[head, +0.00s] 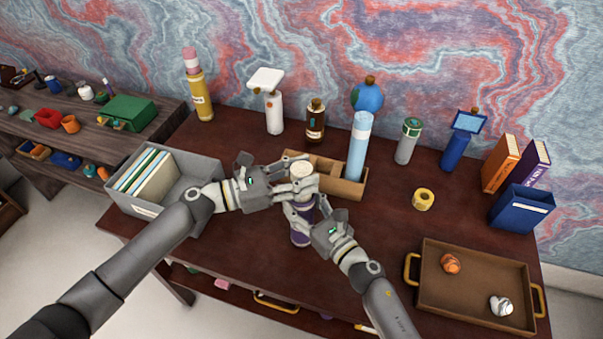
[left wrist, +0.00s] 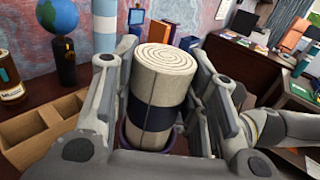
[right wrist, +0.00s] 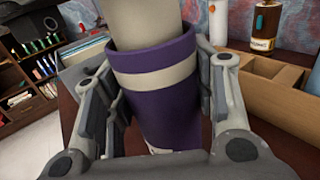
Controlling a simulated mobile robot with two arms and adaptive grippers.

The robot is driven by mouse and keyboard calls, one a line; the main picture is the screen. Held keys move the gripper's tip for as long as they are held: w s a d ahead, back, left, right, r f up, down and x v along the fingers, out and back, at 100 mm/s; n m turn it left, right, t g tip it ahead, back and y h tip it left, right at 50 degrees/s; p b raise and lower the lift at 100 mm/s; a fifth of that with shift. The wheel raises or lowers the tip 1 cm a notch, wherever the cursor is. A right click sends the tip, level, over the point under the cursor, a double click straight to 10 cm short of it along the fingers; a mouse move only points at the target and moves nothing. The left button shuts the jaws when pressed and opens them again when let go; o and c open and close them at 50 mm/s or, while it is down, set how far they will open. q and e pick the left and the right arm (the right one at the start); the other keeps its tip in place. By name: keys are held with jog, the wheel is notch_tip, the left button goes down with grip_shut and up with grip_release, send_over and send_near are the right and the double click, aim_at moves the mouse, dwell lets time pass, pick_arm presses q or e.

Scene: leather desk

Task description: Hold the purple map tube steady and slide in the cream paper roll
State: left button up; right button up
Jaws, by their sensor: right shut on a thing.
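The purple map tube (head: 300,238) stands upright near the middle of the desk, with a pale band below its rim in the right wrist view (right wrist: 160,110). My right gripper (head: 301,208) is shut on the tube, one finger on each side. The cream paper roll (head: 301,168) stands upright with its lower end inside the tube's mouth and its upper part sticking out. The left wrist view shows its spiral end and a dark band around the roll (left wrist: 160,80). My left gripper (head: 299,184) has its fingers on both sides of the roll; whether they press on it is unclear.
A wooden divided box (head: 348,188) with a light blue tube (head: 358,145) is just behind the grippers. A grey file box (head: 200,168) is at left. A brown tray (head: 478,287) is at front right, and a yellow tape roll (head: 423,199) lies behind it.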

pick_arm(q)
jog(key=o, duration=0.4)
jog(key=shift+c, duration=0.2)
jog(key=shift+r, duration=0.15)
jog(key=v, duration=1.2)
jog(key=shift+r, duration=0.1)
pick_arm(e)
jog(key=o, duration=1.1)
